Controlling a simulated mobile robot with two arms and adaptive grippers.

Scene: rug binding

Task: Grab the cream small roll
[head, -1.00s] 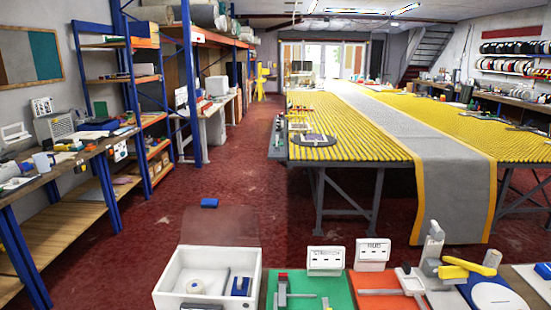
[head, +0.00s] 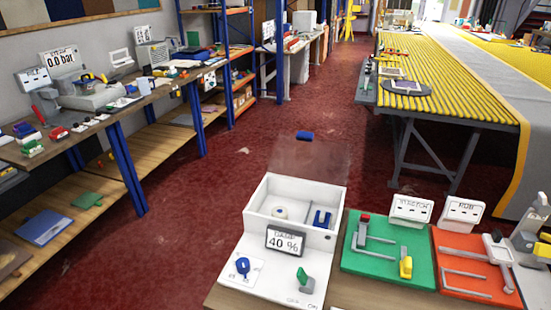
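A small round cream item (head: 281,212), which looks like a roll, lies on the floor of an open white box (head: 262,222) near the front of the table. A blue piece (head: 321,218) stands in the right part of the same box. The box's front wall and a display in front of it hide part of the inside. Neither of my grippers is in view.
Green (head: 375,262) and orange (head: 460,280) boards with metal fittings lie to the right. A cluttered workbench (head: 140,100) stands left; red floor (head: 190,230) lies between.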

